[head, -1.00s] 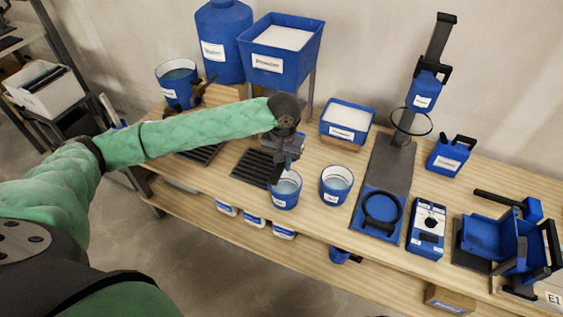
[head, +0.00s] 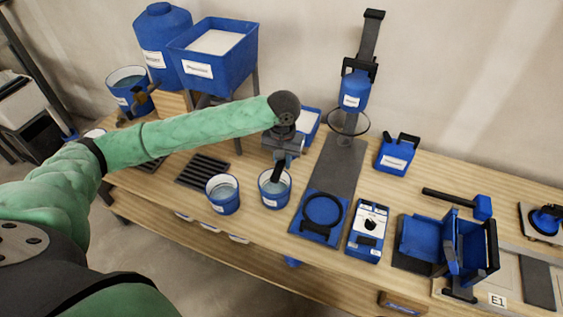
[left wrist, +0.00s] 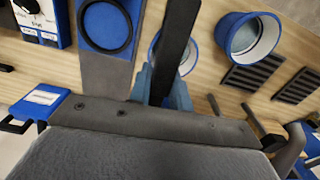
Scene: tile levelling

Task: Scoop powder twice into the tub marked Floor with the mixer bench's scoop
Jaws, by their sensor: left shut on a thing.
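My left gripper (head: 281,160) is shut on the black handle of the scoop (head: 279,172), which points down at the right of two blue tubs (head: 273,201). In the left wrist view the scoop (left wrist: 176,45) stretches away from the blue fingers across that tub (left wrist: 190,62); its bowl cannot be made out. The other tub (head: 223,205) stands just left, and it also shows in the left wrist view (left wrist: 228,45). I cannot read which is marked Floor. A blue bin of white powder (head: 310,122) is partly hidden behind the gripper. My right gripper is not in view.
A raised blue hopper of white powder (head: 190,84), a blue drum (head: 165,33) and a bucket (head: 123,97) stand at the back left. A ring stand (head: 348,125), a round-pad scale (head: 322,215) and a dial box (head: 368,230) are right of the tubs.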

